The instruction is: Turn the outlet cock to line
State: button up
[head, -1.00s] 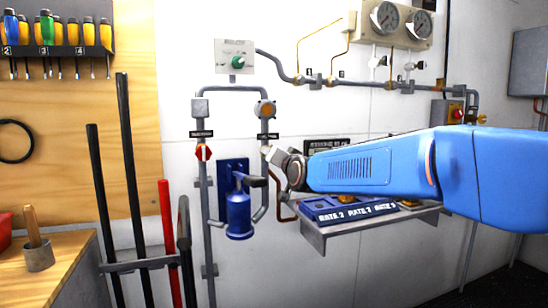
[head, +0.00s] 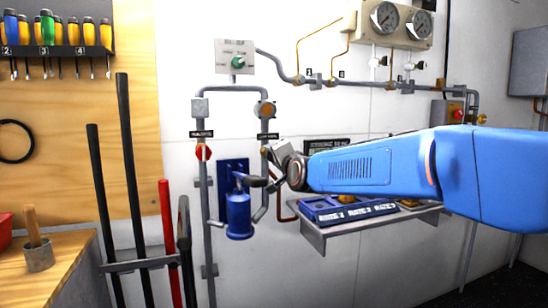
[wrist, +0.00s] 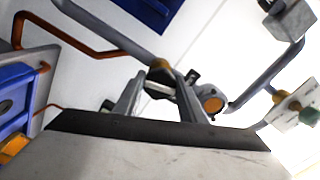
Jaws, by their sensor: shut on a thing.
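The cock between my fingers sits on the right-hand riser pipe, below the round orange-faced fitting (head: 265,109) and a small dark label I cannot read. A second cock with a red handle (head: 203,152) sits on the left riser, apart from my gripper.
A blue hand pump (head: 239,215) hangs between the risers, just below left of my gripper. A shelf with a blue tray (head: 322,214) is below my arm. A panel with a green knob (head: 238,62) is above. Long bars (head: 133,180) stand at left.

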dwell(0.3)
jog(key=o, duration=1)
jog(key=shift+o, duration=0.2)
jog(key=v, duration=1.7)
jog(key=shift+s, duration=0.25)
